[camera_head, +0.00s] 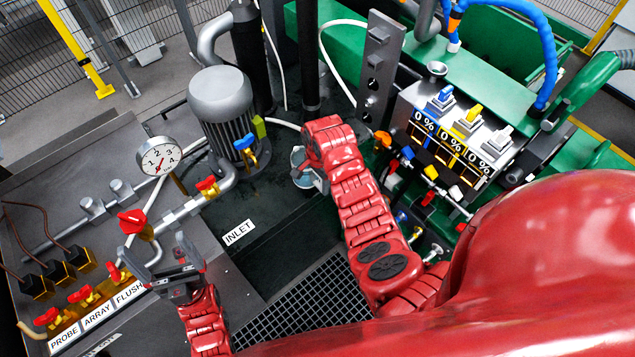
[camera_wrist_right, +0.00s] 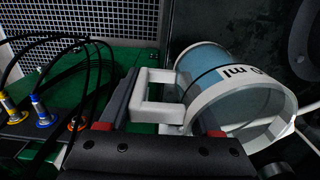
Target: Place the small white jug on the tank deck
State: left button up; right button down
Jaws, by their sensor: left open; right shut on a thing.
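The small white jug (camera_wrist_right: 238,95) has a pale blue see-through body, a white rim and a white handle. In the right wrist view it lies tilted, its handle between the fingers of my right gripper (camera_wrist_right: 165,118). In the head view the jug (camera_head: 298,158) is partly hidden by my right gripper (camera_head: 308,178), which is shut on it over the dark tank deck (camera_head: 285,215). I cannot tell whether the jug touches the deck. My left gripper (camera_head: 170,270) is open and empty, at the lower left near the panel with red valves.
A grey motor (camera_head: 222,105) and a pressure gauge (camera_head: 160,157) stand left of the jug. A dark post (camera_head: 308,60) rises behind it. A valve block with percent displays (camera_head: 455,130) is at right. The deck around the INLET label (camera_head: 238,233) is clear.

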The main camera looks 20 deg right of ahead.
aim_at(317, 181)
jog(key=shift+w, duration=0.8)
jog(key=shift+f+p, duration=0.3)
jog(key=shift+p, duration=0.1)
jog(key=shift+s+f+p, duration=0.1)
jog(key=shift+f+p, duration=0.25)
jog(key=shift+f, duration=1.15)
jog(key=shift+f, duration=0.2)
jog(key=shift+c, duration=0.5)
grip_release()
